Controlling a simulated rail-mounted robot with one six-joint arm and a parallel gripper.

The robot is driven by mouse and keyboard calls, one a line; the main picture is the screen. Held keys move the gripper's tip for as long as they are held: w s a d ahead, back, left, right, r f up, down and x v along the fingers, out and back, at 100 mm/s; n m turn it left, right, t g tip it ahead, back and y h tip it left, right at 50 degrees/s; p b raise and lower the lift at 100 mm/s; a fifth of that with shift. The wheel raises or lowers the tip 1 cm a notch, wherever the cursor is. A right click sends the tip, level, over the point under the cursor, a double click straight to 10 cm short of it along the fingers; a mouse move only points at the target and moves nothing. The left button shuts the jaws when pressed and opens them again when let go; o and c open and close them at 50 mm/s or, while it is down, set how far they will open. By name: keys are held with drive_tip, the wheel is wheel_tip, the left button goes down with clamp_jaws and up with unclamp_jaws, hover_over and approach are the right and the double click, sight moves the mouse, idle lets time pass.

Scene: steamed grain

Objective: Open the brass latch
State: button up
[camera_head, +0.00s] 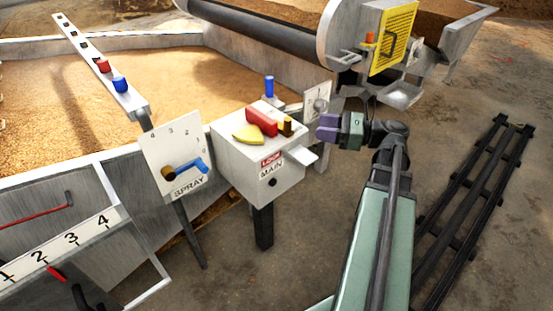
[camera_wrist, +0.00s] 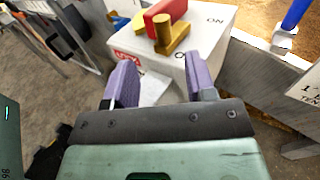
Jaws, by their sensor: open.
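The brass latch (camera_head: 287,127) sits on top of a pale grey box (camera_head: 240,160) labelled LOCK and MAIN, at the box's right end. In the wrist view the latch (camera_wrist: 170,35) has an upright post with a bar across it. A red block-like handle (camera_head: 262,121) lies right beside the latch, and a yellow wedge-shaped piece (camera_head: 248,135) is on the same top. My gripper (camera_head: 328,128) has purple fingers and is to the right of the box. In the wrist view my gripper (camera_wrist: 158,72) is open and empty, with the latch beyond its fingertips, apart from them.
A SPRAY panel (camera_head: 176,160) with a blue lever stands left of the box. A blue upright handle (camera_head: 269,87) and a small dial plate (camera_head: 317,101) stand behind it. A pale ledge (camera_head: 301,156) juts from the box's right side. A grain bed (camera_head: 180,65) lies behind.

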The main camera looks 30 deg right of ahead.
sight(288, 119)
drive_tip(key=x, duration=1)
drive_tip(key=shift+w+r+p, duration=0.2)
drive_tip(key=shift+w+p, duration=0.05)
drive_tip(key=shift+p, duration=0.05)
drive_tip(key=shift+s+d, duration=0.15)
clamp_jaws()
